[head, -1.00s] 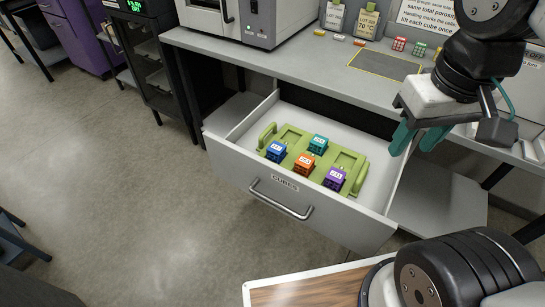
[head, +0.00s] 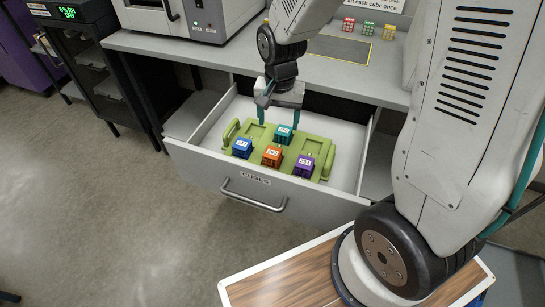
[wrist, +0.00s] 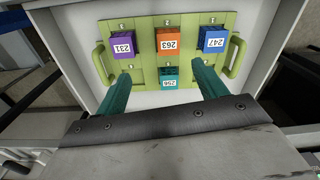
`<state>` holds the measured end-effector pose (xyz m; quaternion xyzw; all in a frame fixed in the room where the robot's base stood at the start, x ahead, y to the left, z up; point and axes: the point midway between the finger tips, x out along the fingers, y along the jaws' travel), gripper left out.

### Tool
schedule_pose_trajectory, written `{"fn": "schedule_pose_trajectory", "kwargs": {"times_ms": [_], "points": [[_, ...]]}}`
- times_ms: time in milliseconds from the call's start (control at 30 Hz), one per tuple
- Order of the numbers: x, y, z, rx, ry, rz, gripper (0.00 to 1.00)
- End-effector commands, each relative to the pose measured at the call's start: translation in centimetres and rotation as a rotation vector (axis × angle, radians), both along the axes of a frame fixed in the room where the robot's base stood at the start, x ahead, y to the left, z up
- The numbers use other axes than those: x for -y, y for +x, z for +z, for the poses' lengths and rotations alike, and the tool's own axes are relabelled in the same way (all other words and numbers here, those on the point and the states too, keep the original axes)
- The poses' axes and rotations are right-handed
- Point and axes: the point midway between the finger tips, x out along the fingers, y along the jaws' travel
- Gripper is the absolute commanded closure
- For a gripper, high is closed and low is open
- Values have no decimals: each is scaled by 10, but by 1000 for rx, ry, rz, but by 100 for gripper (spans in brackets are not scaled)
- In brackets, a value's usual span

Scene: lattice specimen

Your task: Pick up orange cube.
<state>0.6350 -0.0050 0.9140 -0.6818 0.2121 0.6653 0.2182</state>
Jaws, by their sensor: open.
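The orange cube (head: 272,155) sits in the front row of a green tray (head: 232,132) in the open drawer, between the blue cube (head: 242,147) and the purple cube (head: 304,165). In the wrist view the orange cube (wrist: 168,42) shows a label reading 263. My gripper (head: 278,118) is open and points down over the back of the tray, around or just above the teal cube (head: 283,134). In the wrist view its teal fingers (wrist: 160,85) stand apart, with the teal cube (wrist: 169,77) between them in the picture; I cannot tell their height above it.
The white drawer (head: 225,175) has raised walls around the tray and a front handle (head: 254,196). The grey bench top (head: 345,80) overhangs behind it, with small cubes (head: 368,28) farther back. A wood-topped surface (head: 285,285) lies in front.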

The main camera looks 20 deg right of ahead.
Motion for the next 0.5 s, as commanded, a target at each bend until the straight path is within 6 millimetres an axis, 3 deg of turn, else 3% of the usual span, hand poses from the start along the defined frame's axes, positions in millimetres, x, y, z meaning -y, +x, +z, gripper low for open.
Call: {"fn": "schedule_pose_trajectory", "kwargs": {"times_ms": [33, 200, 500], "points": [[-2, 6, -20, -14, 0, -30, 29], [-5, 21, -64, -24, 0, -120, 29], [-8, 27, -99, -27, 0, -169, 29]]}}
